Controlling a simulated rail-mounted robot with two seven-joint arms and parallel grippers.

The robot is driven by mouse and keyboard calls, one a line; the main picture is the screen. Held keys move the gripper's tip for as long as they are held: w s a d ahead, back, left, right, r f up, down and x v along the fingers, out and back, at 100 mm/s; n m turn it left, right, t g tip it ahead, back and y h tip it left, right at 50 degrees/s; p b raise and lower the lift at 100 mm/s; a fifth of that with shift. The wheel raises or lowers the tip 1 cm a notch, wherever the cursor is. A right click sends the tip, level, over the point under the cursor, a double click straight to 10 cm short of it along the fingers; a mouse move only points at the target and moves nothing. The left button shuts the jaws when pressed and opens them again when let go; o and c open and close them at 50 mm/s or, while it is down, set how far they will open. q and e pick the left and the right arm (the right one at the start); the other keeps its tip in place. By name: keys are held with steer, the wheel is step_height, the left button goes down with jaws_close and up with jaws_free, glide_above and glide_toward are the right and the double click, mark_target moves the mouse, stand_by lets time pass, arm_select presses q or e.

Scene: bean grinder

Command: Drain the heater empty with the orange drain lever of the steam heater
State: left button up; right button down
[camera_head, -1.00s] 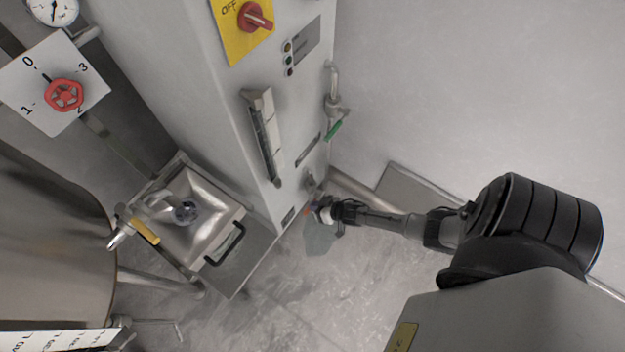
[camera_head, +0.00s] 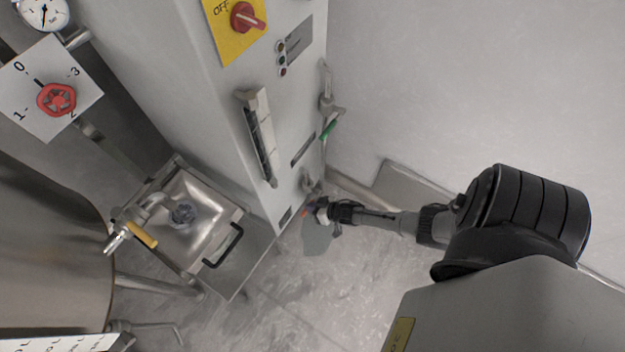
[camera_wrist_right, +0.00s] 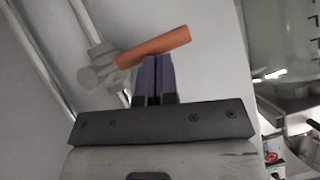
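The steam heater (camera_head: 200,105) is the tall grey cabinet in the middle of the head view. Its orange drain lever (camera_head: 304,212) is a tiny patch low on the cabinet, partly hidden by my right gripper (camera_head: 318,211). In the right wrist view the orange lever (camera_wrist_right: 153,47) lies slightly tilted across the tips of my right gripper (camera_wrist_right: 158,62). Its purple fingers are close together, with no lever visible between them. Whether the tips touch the lever is unclear. A pale pipe fitting (camera_wrist_right: 99,66) is left of the fingers. My left gripper is out of view.
A green-handled valve (camera_head: 328,129) and a sight glass (camera_head: 261,139) are above the lever. A red rotary switch (camera_head: 244,17) is on a yellow plate. A steel sink (camera_head: 207,219) with a yellow-handled tap is left. Floor below the gripper is clear.

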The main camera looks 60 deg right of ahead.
steer(key=r+p+v, duration=0.1)
steer(key=p+v, duration=0.3)
steer(key=v, duration=0.2)
steer(key=w+a+r+p+v, duration=0.1)
steer(key=p+v, duration=0.4)
steer(key=v, duration=0.1)
steer(key=shift+a+r, duration=0.3)
steer(key=shift+r, duration=0.2)
stand_by(0.5)
